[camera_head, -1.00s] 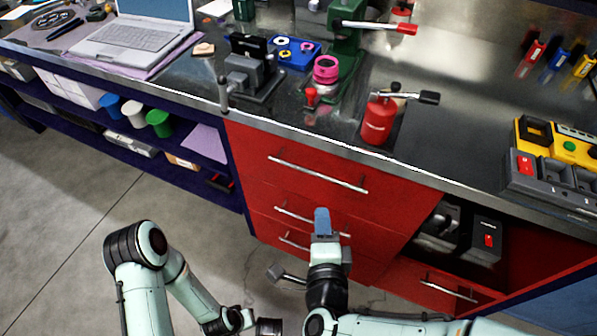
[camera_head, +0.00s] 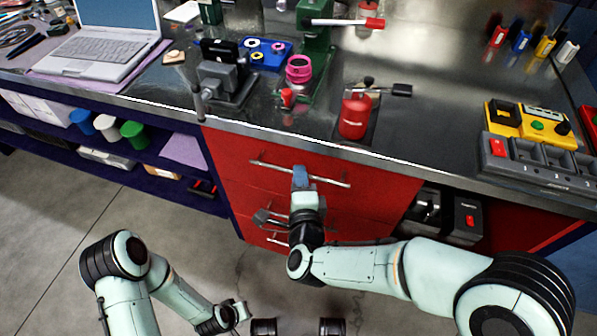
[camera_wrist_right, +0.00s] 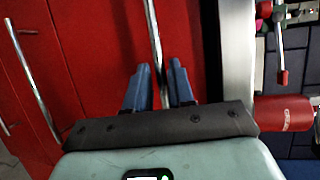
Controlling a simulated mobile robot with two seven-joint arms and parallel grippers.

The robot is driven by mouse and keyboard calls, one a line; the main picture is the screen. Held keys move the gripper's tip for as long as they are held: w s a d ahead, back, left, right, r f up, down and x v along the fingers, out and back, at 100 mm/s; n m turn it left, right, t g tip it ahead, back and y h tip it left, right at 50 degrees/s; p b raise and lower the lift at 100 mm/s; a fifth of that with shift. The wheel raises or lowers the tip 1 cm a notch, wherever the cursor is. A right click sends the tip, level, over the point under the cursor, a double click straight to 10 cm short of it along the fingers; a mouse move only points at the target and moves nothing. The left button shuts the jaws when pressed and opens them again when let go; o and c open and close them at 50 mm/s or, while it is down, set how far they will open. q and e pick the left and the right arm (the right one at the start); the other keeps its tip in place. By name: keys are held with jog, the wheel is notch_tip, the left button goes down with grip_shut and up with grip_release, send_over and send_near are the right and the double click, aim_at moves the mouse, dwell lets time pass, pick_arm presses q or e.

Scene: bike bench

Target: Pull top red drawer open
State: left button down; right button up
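The top red drawer (camera_head: 245,178) is closed under the bench top, with a silver bar handle (camera_head: 268,167) across its front. My right gripper (camera_head: 300,174) is at the middle of this handle. In the right wrist view its two blue fingers (camera_wrist_right: 158,85) are apart, one on each side of the top drawer's handle (camera_wrist_right: 154,40), with gaps showing, so it is open around the bar.
The bench top (camera_head: 265,125) overhangs the drawers. A red bottle (camera_head: 355,117), a green press (camera_head: 316,50) and a vise (camera_head: 228,80) stand on it. Blue shelves (camera_head: 165,180) are at the left. An open compartment with black tools (camera_head: 466,221) is at the right. The floor in front is clear.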

jog(key=shift+w+f, duration=0.2)
jog(key=shift+w, duration=0.9)
grip_shut()
jog(key=shift+s+a, duration=0.1)
jog(key=shift+s, duration=0.05)
